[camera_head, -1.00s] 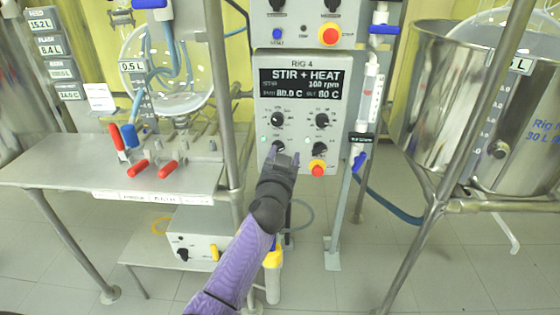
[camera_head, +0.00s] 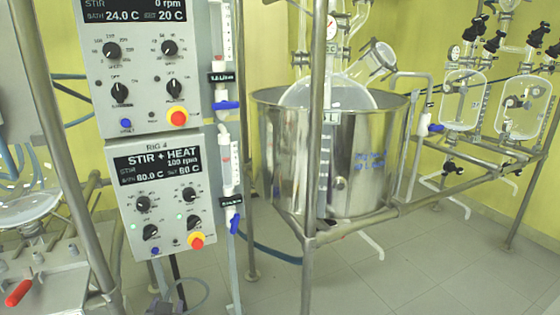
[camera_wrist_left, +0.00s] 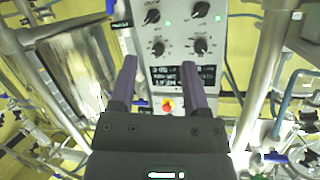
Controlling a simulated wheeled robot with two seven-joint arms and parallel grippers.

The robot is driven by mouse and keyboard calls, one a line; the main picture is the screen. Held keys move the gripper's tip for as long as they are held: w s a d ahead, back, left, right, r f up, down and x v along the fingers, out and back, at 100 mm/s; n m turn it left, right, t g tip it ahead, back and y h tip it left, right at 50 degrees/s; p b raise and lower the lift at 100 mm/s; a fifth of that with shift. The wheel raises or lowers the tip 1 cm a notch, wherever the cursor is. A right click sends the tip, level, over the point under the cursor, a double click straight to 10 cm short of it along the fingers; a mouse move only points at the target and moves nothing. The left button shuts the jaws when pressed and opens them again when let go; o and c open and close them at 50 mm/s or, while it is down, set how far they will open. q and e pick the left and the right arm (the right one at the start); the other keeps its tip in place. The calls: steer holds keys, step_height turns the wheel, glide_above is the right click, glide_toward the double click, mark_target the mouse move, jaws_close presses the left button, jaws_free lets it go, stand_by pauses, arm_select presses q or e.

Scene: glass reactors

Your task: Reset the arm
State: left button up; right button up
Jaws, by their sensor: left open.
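My left gripper (camera_wrist_left: 159,66) is open, with its two dark purple fingers apart and nothing between them. That box is grey with a "STIR + HEAT" display, several black knobs and a red stop button (camera_head: 196,241). The box also shows upside down beyond the fingers in the wrist view (camera_wrist_left: 178,30). I cannot tell the exact gap between fingers and box. My right gripper is not in view.
A large steel vessel (camera_head: 265,140) stands in a pipe frame (camera_head: 314,130) right of the box. Glass reactors (camera_head: 464,98) hang at the far right. A steel bench (camera_head: 60,290) is at the lower left. Open floor (camera_head: 420,270) lies at the lower right.

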arm_select(q)
steer(key=s+d+f+m+g+h+p, duration=0.15)
steer(key=s+f+g, duration=0.25)
steer(key=s+f, duration=0.6)
steer(key=s+d+f+m+g+h, duration=0.1)
steer(key=s+d+f+g, duration=0.15)
steer(key=s+f, duration=0.75)
steer(key=s+d+f+g, duration=0.1)
steer(key=s+f+g, duration=0.1)
steer(key=s, duration=0.8)
steer(key=s+d+f+g, duration=0.1)
steer(key=s+f+g, duration=0.1)
steer(key=s, duration=0.9)
steer(key=s+f+g+h+p, duration=0.1)
steer(key=s+f+g, duration=0.1)
steer(key=s, duration=0.8)
steer(key=shift+s+d+f+m+g, duration=0.3)
steer(key=shift+s+d+m+g, duration=0.1)
steer(key=shift+g, duration=0.45)
